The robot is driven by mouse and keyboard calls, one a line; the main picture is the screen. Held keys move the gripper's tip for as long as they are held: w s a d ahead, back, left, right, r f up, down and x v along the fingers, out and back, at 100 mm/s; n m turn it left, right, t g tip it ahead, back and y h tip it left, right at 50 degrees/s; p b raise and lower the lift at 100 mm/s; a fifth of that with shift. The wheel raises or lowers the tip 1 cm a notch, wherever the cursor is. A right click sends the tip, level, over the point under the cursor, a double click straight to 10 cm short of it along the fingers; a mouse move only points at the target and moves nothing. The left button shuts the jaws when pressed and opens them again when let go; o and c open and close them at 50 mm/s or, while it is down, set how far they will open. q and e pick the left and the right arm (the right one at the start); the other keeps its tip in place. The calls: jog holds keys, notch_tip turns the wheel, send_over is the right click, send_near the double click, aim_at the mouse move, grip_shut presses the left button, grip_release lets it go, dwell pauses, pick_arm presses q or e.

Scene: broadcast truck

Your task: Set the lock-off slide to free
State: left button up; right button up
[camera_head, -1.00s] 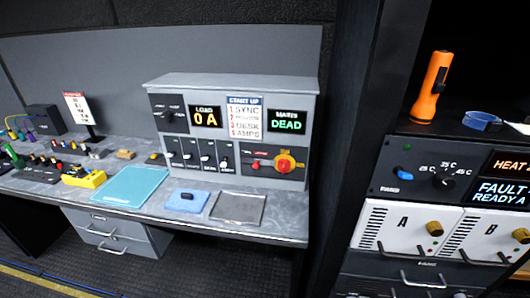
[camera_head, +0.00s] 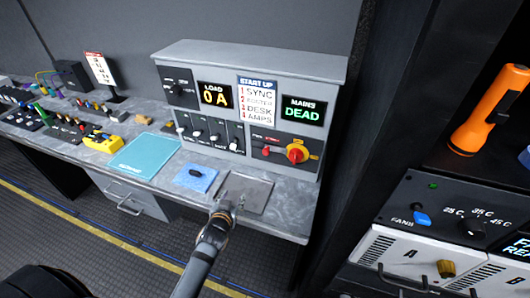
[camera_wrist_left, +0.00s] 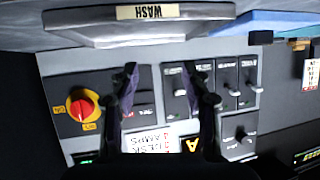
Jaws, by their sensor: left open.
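The mains panel is at the right of the grey console. Its red rotary handle on a yellow plate (camera_head: 297,152) also shows in the upside-down left wrist view (camera_wrist_left: 82,107). A small red piece (camera_head: 267,151), apparently the lock-off slide, sits left of the handle in the head view. Its exact position is too small to read, and I cannot make it out in the wrist view, where a finger covers part of that panel. My left gripper (camera_head: 224,207) is over the desk's front, before the console, open and empty. Its fingers (camera_wrist_left: 161,78) show apart before the panels. My right gripper is not in view.
Several switches (camera_head: 213,133) stand left of the rotary handle. A rack (camera_head: 425,205) with an orange torch (camera_head: 489,108) stands at right.

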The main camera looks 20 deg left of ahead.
aim_at(265, 153)
pick_arm(q)
jog(key=w+d+r+m+t+h, duration=0.2)
jog(key=w+d+r+t+h, duration=0.1)
jog(key=w+d+r+t, duration=0.3)
jog(key=shift+g, duration=0.3)
jog(key=w, duration=0.6)
jog(key=w+r, duration=0.1)
jog(key=w, duration=0.2)
jog(key=shift+w+d, duration=0.15)
jog(key=shift+w, duration=0.15)
jog(key=shift+w+r+b, duration=0.1)
jog(key=shift+w+b, duration=0.25)
jog(key=shift+w, duration=0.2)
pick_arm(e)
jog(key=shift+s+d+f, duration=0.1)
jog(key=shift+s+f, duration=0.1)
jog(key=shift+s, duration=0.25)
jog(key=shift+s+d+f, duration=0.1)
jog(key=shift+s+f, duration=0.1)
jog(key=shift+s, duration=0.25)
pick_arm(q)
grip_shut()
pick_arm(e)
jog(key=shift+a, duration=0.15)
